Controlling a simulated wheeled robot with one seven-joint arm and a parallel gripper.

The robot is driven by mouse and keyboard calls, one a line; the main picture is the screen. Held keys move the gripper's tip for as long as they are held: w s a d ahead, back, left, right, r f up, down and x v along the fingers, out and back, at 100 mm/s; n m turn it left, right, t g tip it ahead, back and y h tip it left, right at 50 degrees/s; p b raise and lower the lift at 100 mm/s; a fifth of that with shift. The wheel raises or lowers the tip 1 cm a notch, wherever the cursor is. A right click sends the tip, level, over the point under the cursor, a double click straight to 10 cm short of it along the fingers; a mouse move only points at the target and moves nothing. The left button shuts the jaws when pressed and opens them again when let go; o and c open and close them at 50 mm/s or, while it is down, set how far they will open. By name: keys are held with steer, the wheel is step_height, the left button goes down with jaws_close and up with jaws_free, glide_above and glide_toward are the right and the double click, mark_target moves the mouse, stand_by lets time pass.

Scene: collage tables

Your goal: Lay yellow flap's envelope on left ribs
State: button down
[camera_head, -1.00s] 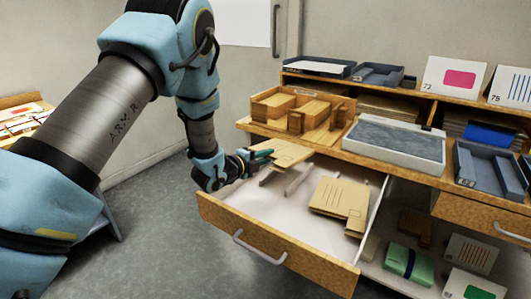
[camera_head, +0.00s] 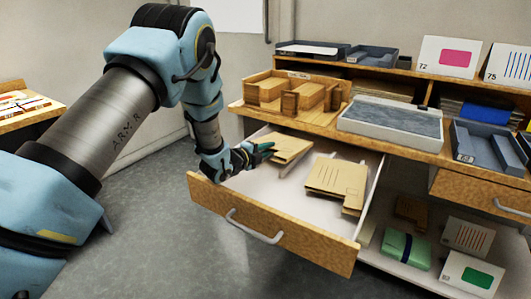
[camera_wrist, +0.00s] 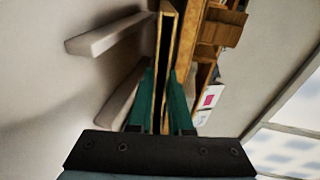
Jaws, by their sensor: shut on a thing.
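My gripper (camera_head: 262,152) is over the left part of the open drawer (camera_head: 225,195), its green fingers shut on the edge of a tan envelope (camera_head: 291,147). The envelope lies roughly flat above the left ribs (camera_head: 292,165), which it mostly hides. In the wrist view the envelope (camera_wrist: 166,45) shows edge-on between the fingers. Two pale ribs (camera_wrist: 105,36) stand to its left there, apparently with a small gap. I cannot make out the flap's colour.
More tan envelopes (camera_head: 335,178) lie at the drawer's right. A wooden sorter (camera_head: 268,90) and a grey-topped tray (camera_head: 390,120) stand on the desk above. A green bundle (camera_head: 405,249) lies on the shelf at lower right.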

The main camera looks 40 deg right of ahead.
steer(key=c, duration=0.8)
jaws_free()
steer(key=shift+o, duration=0.2)
steer(key=b+v, duration=0.1)
steer(key=v, duration=0.9)
steer(key=shift+a, duration=0.35)
steer(key=shift+r, duration=0.1)
